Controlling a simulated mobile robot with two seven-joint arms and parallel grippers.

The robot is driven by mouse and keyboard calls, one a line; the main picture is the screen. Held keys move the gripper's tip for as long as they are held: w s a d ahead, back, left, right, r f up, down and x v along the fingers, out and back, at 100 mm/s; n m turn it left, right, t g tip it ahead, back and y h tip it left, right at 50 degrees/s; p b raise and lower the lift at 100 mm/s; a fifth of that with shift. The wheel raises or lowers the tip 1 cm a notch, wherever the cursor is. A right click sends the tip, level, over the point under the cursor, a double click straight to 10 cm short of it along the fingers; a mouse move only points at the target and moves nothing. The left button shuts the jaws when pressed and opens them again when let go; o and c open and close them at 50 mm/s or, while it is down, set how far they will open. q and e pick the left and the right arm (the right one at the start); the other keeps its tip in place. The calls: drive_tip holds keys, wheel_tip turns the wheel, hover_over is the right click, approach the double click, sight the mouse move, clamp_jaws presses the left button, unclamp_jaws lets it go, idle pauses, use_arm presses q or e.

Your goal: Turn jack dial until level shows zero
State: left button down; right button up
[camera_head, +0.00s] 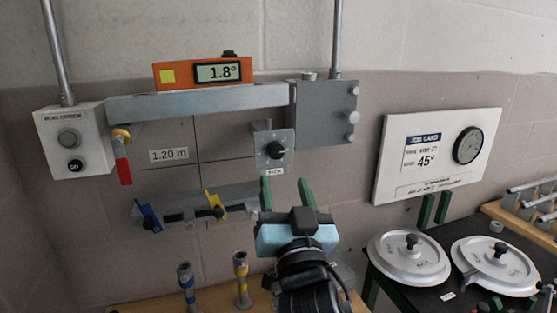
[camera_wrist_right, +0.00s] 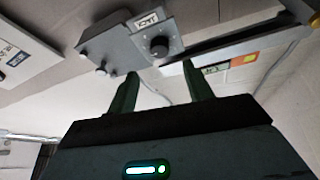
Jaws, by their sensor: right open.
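The jack dial (camera_head: 275,151) is a black knob on a grey plate labelled JACK, fixed under the right end of a grey beam. The orange level (camera_head: 203,72) sits on top of the beam, and its display reads 1.8°. My right gripper (camera_head: 287,184) is open and empty just below the jack plate, its two green fingers pointing up toward the dial and apart from it. In the right wrist view the dial (camera_wrist_right: 159,46) shows beyond the fingertips, roughly between them. My left gripper is not in view.
A grey box (camera_head: 326,113) adjoins the beam's right end. A red-handled part (camera_head: 123,170) hangs at its left end. Blue and yellow clamps (camera_head: 214,204) sit on a lower rail. A white job card board (camera_head: 437,154) and round lidded discs (camera_head: 409,257) are at right.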

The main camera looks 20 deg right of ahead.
sight(277, 153)
drive_tip(key=p+x, duration=0.1)
drive_tip(key=x, duration=0.5)
drive_tip(key=shift+s+r, duration=0.1)
drive_tip(key=shift+r, duration=0.05)
drive_tip(key=shift+w+d+r, duration=0.1)
drive_tip(key=shift+w+r, duration=0.05)
drive_tip(key=shift+w, duration=0.6)
drive_tip(key=c, duration=1)
